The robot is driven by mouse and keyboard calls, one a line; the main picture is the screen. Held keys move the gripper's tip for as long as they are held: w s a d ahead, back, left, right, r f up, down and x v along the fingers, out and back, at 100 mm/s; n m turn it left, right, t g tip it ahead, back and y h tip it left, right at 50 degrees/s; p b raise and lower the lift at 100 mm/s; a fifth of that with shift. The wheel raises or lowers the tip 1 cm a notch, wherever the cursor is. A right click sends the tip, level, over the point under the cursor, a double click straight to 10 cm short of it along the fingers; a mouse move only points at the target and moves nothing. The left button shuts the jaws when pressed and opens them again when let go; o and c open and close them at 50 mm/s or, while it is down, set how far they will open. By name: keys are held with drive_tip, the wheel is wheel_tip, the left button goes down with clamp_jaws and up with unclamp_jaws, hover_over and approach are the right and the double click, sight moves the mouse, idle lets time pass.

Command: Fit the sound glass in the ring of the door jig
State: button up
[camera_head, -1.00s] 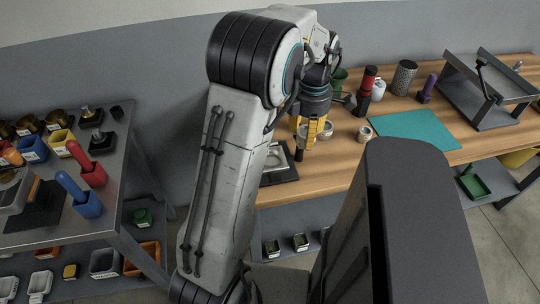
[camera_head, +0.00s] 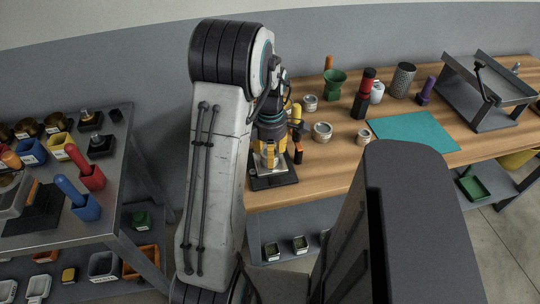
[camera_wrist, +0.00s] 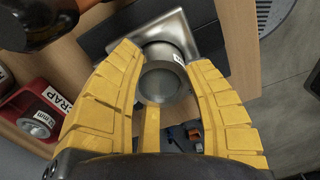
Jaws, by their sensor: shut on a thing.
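The door jig shows in the head view as a dark base (camera_head: 287,181) with a bright metal plate, at the left front of the wooden bench. In the wrist view its metal plate (camera_wrist: 188,26) stands just beyond my fingertips. My gripper (camera_head: 268,162) is at the jig; in the wrist view its yellow fingers (camera_wrist: 163,75) are shut on a round grey glass (camera_wrist: 162,84). The glass overlaps the plate's round collar in that view; I cannot tell whether it is seated in the ring or only in front of it. The arm and fingers hide much of the jig.
A red scrap bin (camera_wrist: 22,98) holding a labelled round piece is at the wrist view's left. The bench carries small tins (camera_head: 322,131), a green funnel cup (camera_head: 334,84), a black-and-red cylinder (camera_head: 364,95) and a teal mat (camera_head: 412,131). The mat is clear.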

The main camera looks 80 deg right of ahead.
drive_tip(key=shift+f, duration=0.6)
drive_tip(key=shift+f, duration=0.2)
drive_tip(key=o, duration=1.2)
drive_tip(key=shift+c, duration=0.2)
drive_tip(key=shift+r, duration=0.15)
wheel_tip(320, 180, up, 12)
drive_tip(key=shift+f+p, duration=0.15)
drive_tip(key=shift+p, duration=0.3)
drive_tip(key=shift+r, duration=0.2)
